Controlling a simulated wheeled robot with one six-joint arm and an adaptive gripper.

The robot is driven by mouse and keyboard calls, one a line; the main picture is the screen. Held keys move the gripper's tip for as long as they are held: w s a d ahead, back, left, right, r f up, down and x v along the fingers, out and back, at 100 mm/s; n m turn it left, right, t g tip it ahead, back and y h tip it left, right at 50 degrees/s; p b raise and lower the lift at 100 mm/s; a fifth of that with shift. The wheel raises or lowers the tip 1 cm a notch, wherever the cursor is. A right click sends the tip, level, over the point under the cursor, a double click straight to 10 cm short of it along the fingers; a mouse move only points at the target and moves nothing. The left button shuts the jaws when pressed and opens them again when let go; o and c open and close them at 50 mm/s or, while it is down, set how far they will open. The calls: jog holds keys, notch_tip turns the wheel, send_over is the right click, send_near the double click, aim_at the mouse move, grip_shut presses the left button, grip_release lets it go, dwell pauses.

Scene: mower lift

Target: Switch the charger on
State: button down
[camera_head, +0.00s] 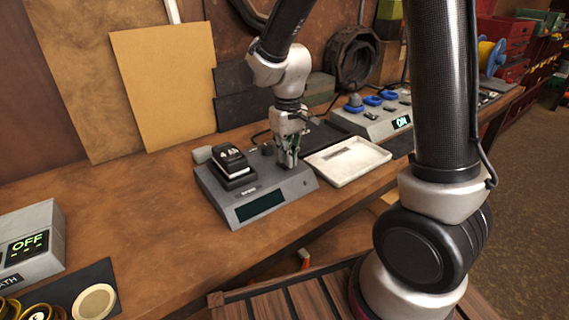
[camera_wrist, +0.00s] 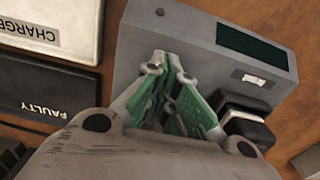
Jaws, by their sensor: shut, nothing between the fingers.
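The charger (camera_head: 240,212) is a grey box on the wooden bench, with a sloped front and a dark, blank display (camera_head: 261,206). A black battery (camera_head: 233,166) sits on its left part. The wrist view also shows the charger (camera_wrist: 190,60), its dark display (camera_wrist: 252,47) and the battery (camera_wrist: 248,128). My gripper (camera_head: 289,164) points down over the charger's right part, its fingertips close to the top face; I cannot tell whether they touch. It is shut and empty, with green inner pads in the wrist view (camera_wrist: 164,68). No switch is clearly visible; the fingers may cover it.
A white tray (camera_head: 347,178) stands close to the charger's right; the wrist view shows labels reading "CHARGE..." and "FAULTY". A grey box with blue rings (camera_head: 372,122) reads ON behind it. Another box (camera_head: 30,246) at left reads OFF.

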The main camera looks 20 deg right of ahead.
jog(key=shift+f, duration=0.6)
jog(key=shift+r, duration=3.55)
jog(key=s, duration=0.1)
jog(key=s+d, duration=0.1)
jog(key=s, duration=0.1)
jog(key=shift+s+d+f+g, duration=0.15)
jog(key=shift+d+f+g, duration=0.1)
jog(key=shift+g, duration=0.15)
jog(key=s+d+r+m+t, duration=0.3)
jog(key=s+d+r+t, duration=0.2)
jog(key=s+d+r, duration=0.6)
jog(key=s+d, duration=0.2)
jog(key=s, duration=0.2)
jog(key=shift+s+d+r+m, duration=0.2)
jog(key=shift+s+r+m, duration=0.1)
jog(key=shift+s+r, duration=0.1)
